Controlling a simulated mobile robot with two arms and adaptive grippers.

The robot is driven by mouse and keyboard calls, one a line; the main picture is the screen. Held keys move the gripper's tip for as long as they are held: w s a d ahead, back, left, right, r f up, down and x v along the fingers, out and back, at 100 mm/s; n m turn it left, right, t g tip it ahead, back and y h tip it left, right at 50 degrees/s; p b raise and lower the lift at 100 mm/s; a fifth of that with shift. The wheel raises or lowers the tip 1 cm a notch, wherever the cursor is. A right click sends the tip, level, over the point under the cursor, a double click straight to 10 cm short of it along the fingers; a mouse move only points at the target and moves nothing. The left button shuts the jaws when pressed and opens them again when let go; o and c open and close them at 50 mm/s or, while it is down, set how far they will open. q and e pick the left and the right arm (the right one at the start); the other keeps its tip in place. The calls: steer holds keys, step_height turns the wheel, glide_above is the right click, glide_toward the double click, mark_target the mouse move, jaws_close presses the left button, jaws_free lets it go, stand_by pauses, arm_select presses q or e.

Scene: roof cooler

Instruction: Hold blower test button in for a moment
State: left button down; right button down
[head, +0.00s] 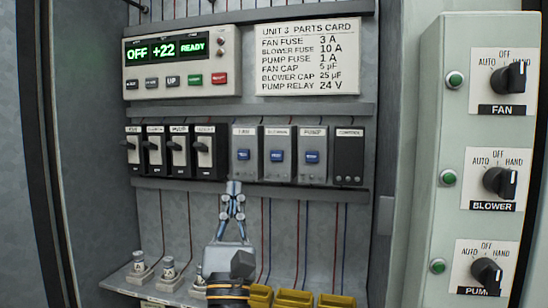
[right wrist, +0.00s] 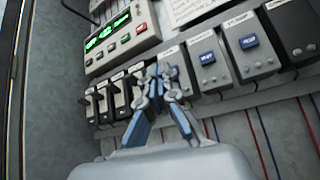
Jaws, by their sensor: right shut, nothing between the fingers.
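The blower test button (head: 280,156) is a blue button on the grey module labelled BLOWER (head: 278,175), the middle one of three alike. It also shows in the right wrist view (right wrist: 207,58), uncovered. My right gripper (head: 233,187) is shut and empty. Its tips are at the lower edge of the FAN module (head: 244,171), below and left of the blower button and apart from it. My left gripper is not in view.
The PUMP module (head: 312,173) with its blue button is right of the blower one, then a dark CONTROL module (head: 349,160). Black breakers (head: 155,160) stand to the left. The display (head: 166,49) reads OFF, +22, READY. A side panel has a BLOWER knob (head: 499,182).

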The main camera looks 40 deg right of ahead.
mark_target(277, 156)
steer(key=s+d+r+m+g+h, duration=0.2)
steer(key=r+m, duration=0.3)
steer(key=m, duration=0.4)
steer(key=shift+s+d+g+h, duration=0.25)
steer(key=shift+s+g+h, duration=0.15)
steer(key=shift+s+g, duration=0.4)
steer(key=shift+w+d+b, duration=0.3)
steer(key=shift+w+d, duration=1.1)
steer(key=shift+d, duration=0.3)
steer(key=shift+w+d+b, duration=0.3)
steer(key=shift+w+d, duration=1.1)
steer(key=shift+d, duration=0.25)
steer(key=shift+w+d, duration=0.25)
steer(key=shift+d, duration=0.05)
